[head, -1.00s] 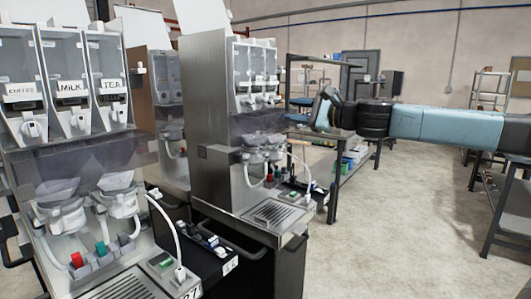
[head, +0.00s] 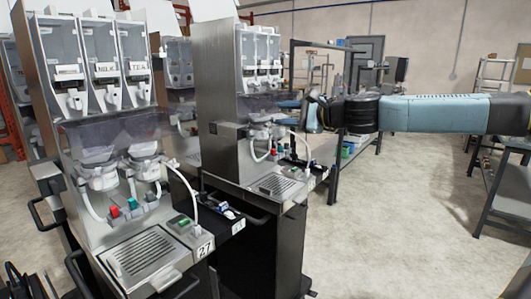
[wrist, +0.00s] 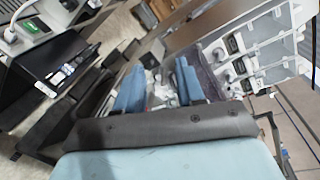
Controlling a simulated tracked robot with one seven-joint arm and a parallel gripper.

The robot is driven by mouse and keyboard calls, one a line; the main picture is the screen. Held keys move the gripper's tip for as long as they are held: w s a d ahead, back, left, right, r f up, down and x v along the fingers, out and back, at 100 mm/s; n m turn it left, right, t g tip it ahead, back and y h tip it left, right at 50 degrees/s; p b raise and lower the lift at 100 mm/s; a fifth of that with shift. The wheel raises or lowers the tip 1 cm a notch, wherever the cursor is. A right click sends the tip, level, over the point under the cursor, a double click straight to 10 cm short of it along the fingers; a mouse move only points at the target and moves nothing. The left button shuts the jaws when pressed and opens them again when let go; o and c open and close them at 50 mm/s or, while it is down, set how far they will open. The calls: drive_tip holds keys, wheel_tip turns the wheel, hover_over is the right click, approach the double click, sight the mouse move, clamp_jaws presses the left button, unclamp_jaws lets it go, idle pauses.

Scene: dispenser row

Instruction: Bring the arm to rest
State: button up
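My arm reaches in from the right edge of the head view, nearly level, past the second dispenser. My gripper (head: 312,116) is at its left end, in front of the work table and small in that view. In the wrist view its two blue fingers (wrist: 160,86) stand apart with nothing clearly held between them. Grey and white machine parts show behind the fingers. I cannot tell whether the gripper touches anything.
A dispenser labelled 27 (head: 98,150) stands at the near left. A second dispenser (head: 222,110) stands behind it, close to the gripper. A dark work table (head: 335,185) is behind the arm. Open floor (head: 415,225) lies at centre right.

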drive_tip(key=s+a+f+n+g+h, duration=0.1)
drive_tip(key=a+f+n+g+h, duration=0.15)
drive_tip(key=a+f, duration=0.5)
drive_tip(key=s+d+f+n+g+h, duration=0.1)
drive_tip(key=s+f+n+g+h, duration=0.15)
drive_tip(key=f, duration=0.65)
drive_tip(key=s+d+f+n+g+h, duration=0.1)
drive_tip(key=s+f+n+h, duration=0.25)
drive_tip(key=f, duration=0.55)
drive_tip(key=s+d+r+n+t+h, duration=0.1)
drive_tip(key=s+d+r+h, duration=0.1)
drive_tip(key=s+d+r, duration=0.5)
drive_tip(key=s+d+r+n+t+h, duration=0.1)
drive_tip(key=s+d+r, duration=0.7)
drive_tip(key=s+d, duration=0.8)
drive_tip(key=shift+s+r+n+h, duration=0.25)
drive_tip(key=shift+n+h, duration=0.5)
drive_tip(key=shift+h, duration=0.4)
